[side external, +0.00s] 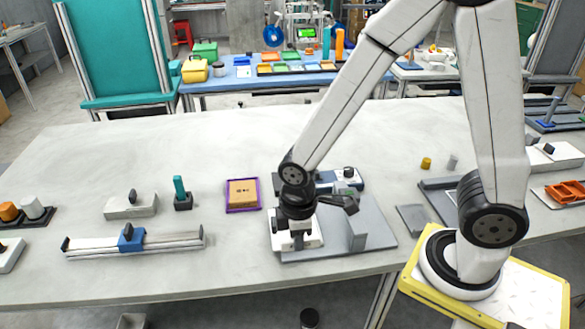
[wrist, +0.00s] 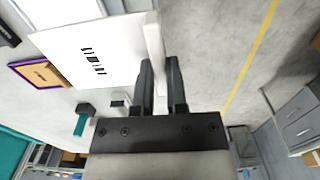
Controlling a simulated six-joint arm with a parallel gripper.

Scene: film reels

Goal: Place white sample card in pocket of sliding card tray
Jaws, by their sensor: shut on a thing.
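The white sample card (wrist: 75,58) is close in the wrist view, a flat white panel with black marks and a raised white edge. My gripper (wrist: 160,64) is shut on that edge, its two dark fingers either side. In the side view my gripper (side external: 298,238) points down at the white card (side external: 281,241), over the left end of a grey plate; whether card and plate touch is unclear. A purple-rimmed tray (side external: 229,207) with a brown marked floor lies left of it, also in the wrist view (wrist: 14,66). I cannot tell which item is the sliding tray.
The grey plate (side external: 375,236) carries an upright grey block (side external: 357,234). A rail with a blue slider (side external: 131,238) lies at the left front. A teal-handled block (side external: 181,195) stands near the purple tray. The back of the table is mostly clear.

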